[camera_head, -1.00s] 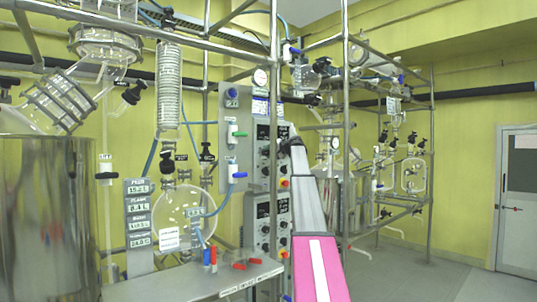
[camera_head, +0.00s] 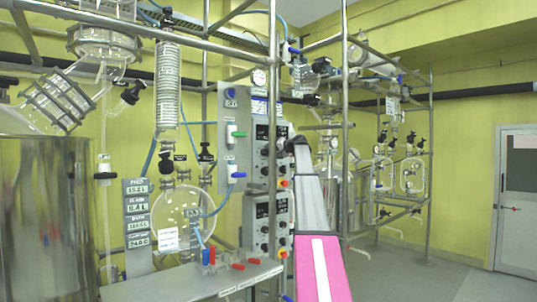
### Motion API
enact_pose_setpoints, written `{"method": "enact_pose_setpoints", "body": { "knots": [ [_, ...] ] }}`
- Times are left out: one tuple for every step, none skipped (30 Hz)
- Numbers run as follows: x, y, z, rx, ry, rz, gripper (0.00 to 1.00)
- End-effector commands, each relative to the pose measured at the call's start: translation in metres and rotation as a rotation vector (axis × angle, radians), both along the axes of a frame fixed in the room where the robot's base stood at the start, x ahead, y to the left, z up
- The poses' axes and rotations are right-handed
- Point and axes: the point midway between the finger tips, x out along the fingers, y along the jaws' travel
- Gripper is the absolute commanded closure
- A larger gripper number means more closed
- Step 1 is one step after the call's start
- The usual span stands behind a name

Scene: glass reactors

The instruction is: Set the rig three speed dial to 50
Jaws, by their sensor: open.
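Two grey control boxes with dark displays and round black dials stand on the frame left of my arm, the upper box (camera_head: 262,150) above the lower box (camera_head: 262,222). Their labels and dial settings are too small to read, so I cannot tell which belongs to rig three. My gripper (camera_head: 295,143) is the small dark end of my arm, beside the right edge of the upper box. It is open and holds nothing that I can see. Its fingers are too small to make out, and I cannot tell whether it touches the box.
A round glass flask (camera_head: 182,218) hangs in the metal frame at left, behind a grey shelf (camera_head: 190,282) with red and blue handles. A large steel vessel (camera_head: 45,215) fills the left. More glassware (camera_head: 412,174) stands behind at right. The floor (camera_head: 410,275) at right is clear.

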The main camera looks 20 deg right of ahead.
Motion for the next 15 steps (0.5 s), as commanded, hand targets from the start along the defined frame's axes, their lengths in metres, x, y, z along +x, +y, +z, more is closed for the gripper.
{"method": "enact_pose_setpoints", "body": {
  "knots": [
    [-0.008,-0.005,0.002,0.000,-0.001,-0.001,0.32],
    [-0.012,-0.008,0.003,0.000,-0.001,-0.001,0.32],
    [-0.018,-0.012,0.005,0.000,-0.002,-0.001,0.32],
    [-0.023,-0.016,0.007,-0.001,-0.001,-0.002,0.32],
    [-0.028,-0.020,0.008,-0.001,-0.002,-0.003,0.32],
    [-0.034,-0.024,0.010,0.000,-0.001,-0.002,0.32],
    [-0.038,-0.027,0.011,0.000,-0.001,-0.001,0.32],
    [-0.042,-0.030,0.013,0.000,-0.001,-0.001,0.32],
    [-0.047,-0.034,0.014,0.000,-0.001,-0.002,0.32],
    [-0.051,-0.038,0.015,0.000,-0.001,-0.002,0.32],
    [-0.054,-0.040,0.016,0.001,0.000,-0.002,0.32],
    [-0.057,-0.043,0.017,0.001,0.000,-0.001,0.32],
    [-0.059,-0.044,0.018,0.001,0.001,0.000,0.32],
    [-0.061,-0.045,0.019,0.000,0.000,0.000,0.32],
    [-0.062,-0.047,0.019,0.000,0.000,0.000,0.32]
  ]
}}
